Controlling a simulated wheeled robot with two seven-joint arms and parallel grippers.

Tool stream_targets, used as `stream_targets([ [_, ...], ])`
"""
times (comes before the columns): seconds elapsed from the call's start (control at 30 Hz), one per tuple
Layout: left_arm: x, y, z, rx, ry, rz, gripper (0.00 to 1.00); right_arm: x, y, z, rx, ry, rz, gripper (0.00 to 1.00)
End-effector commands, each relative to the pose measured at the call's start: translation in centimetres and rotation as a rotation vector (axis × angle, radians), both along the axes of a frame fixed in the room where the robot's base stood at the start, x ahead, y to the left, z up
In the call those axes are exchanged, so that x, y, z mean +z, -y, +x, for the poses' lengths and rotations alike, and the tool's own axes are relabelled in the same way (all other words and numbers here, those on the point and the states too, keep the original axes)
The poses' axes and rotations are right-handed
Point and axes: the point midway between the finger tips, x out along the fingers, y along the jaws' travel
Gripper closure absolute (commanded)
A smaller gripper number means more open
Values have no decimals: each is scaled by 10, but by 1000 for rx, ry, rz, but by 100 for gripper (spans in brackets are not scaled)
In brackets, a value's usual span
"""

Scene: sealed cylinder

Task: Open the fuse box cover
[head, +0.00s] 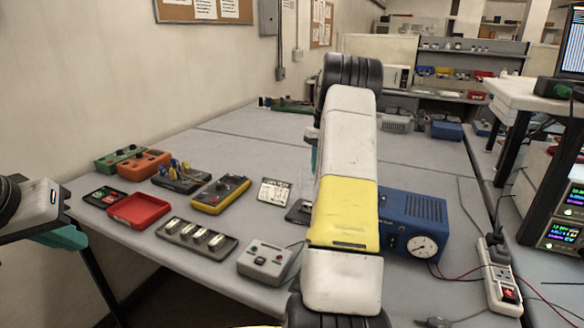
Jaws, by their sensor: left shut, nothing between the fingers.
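My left gripper (68,238) is at the left edge, its teal fingers shut and empty, apart from the things on the table. My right arm rises through the middle of the view. A small teal part of my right gripper (314,158) shows beside it; the rest is hidden, so its opening cannot be told. A small dark box (297,212) sits below that gripper, partly behind my arm, with faint clear outlines above it. I cannot tell whether this is the fuse box or how its cover stands. A dark tray with several silver cylinders (174,226) lies further left.
The grey table (260,150) has free room at the back. A yellow meter (220,194), a red tray (140,209), a grey control box (265,261) and a white label card (274,191) lie nearby. A blue device (415,210) and a power strip (499,275) are at right.

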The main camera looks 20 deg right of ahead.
Motion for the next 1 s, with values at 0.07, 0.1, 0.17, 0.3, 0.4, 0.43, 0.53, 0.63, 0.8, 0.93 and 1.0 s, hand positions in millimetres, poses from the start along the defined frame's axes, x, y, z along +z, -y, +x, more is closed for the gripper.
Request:
stream_targets([
  [0.07, 0, 0, 0, 0, 0, 0, 100, -14, 14, -3, -10, -28, -5, 100],
  [0.1, 0, 0, 0, 0, 0, 0, 100, -17, 17, -1, -10, -29, -5, 100],
  [0.17, 0, 0, 0, 0, 0, 0, 100, -20, 21, 2, -10, -30, -4, 100],
  [0.3, 0, 0, 0, 0, 0, 0, 100, -28, 30, 9, -8, -33, -2, 100],
  [0.4, 0, 0, 0, 0, 0, 0, 100, -34, 35, 14, -9, -34, -1, 100],
  [0.43, 0, 0, 0, 0, 0, 0, 100, -36, 36, 15, -9, -35, 0, 100],
  [0.53, 0, 0, 0, 0, 0, 0, 100, -42, 40, 19, -9, -34, -1, 100],
  [0.63, 0, 0, 0, 0, 0, 0, 100, -47, 44, 22, -9, -32, -1, 100],
  [0.8, 0, 0, 0, 0, 0, 0, 100, -54, 48, 26, -9, -29, -4, 100],
  [0.93, 0, 0, 0, 0, 0, 0, 100, -57, 50, 27, -9, -27, -5, 100],
  [1.0, 0, 0, 0, 0, 0, 0, 100, -58, 50, 27, -9, -27, -5, 100],
])
